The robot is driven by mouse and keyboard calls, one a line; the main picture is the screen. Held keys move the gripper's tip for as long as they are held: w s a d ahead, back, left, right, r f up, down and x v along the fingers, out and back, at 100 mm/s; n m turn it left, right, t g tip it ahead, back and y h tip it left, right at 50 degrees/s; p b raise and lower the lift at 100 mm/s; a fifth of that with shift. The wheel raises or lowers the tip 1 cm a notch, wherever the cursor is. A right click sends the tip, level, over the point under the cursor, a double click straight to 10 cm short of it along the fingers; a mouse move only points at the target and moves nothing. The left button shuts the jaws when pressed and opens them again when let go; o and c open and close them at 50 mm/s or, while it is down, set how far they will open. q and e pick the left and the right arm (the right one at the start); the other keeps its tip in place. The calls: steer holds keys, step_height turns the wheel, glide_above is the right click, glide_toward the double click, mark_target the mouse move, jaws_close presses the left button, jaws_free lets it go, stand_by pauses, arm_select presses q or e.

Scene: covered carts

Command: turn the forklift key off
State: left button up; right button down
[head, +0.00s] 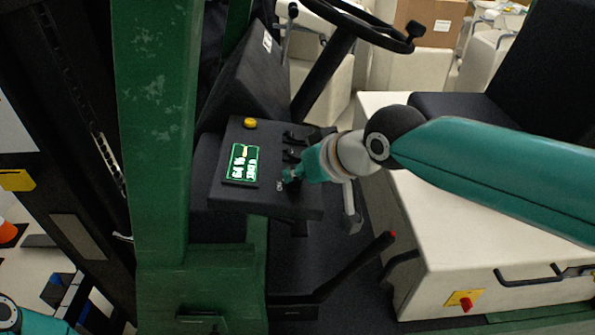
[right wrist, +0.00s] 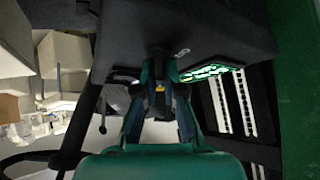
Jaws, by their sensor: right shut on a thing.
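The dark forklift console (head: 226,186) has a lit green display (head: 243,164) and a yellow button (head: 250,123). My right gripper (head: 289,178) reaches in from the right and is at the console's lower right part, beside a small pale mark. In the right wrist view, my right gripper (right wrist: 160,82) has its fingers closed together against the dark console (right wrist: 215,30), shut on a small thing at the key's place. The key itself is mostly hidden by the fingers, and its turn angle cannot be told. My left gripper is out of view; only a bit of my left arm shows at lower left.
Small black levers (head: 293,136) stand just above my right gripper. The steering wheel (head: 375,28) and its column are behind. A green post (head: 160,130) stands left of the console. A red-tipped lever (head: 362,262) and a red knob (head: 466,304) are lower right.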

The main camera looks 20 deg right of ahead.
steer(key=n+y+b, duration=0.1)
steer(key=n+b, duration=0.1)
steer(key=shift+d+f+b, duration=0.1)
steer(key=shift+f+b, duration=0.1)
steer(key=shift+b, duration=0.1)
steer(key=n+g+y+b, duration=0.1)
steer(key=n+y+b, duration=0.1)
steer(key=n+b, duration=0.1)
steer(key=shift+n+g+y+b, duration=0.3)
steer(key=shift+b, duration=0.25)
steer(key=shift+n+g+b, duration=0.3)
steer(key=shift+n+b, duration=0.05)
steer(key=shift+n, duration=0.25)
steer(key=n+g+y, duration=0.1)
steer(key=n, duration=0.1)
steer(key=shift+r+n+y+b, duration=0.15)
steer(key=shift+n+y+b, duration=0.15)
steer(key=shift+n, duration=0.1)
steer(key=shift+r+n+g+y, duration=0.1)
steer(key=shift+n+g+y, duration=0.3)
steer(key=shift+n+g, duration=0.95)
steer(key=shift+n, duration=0.35)
steer(key=c, duration=1.3)
jaws_free()
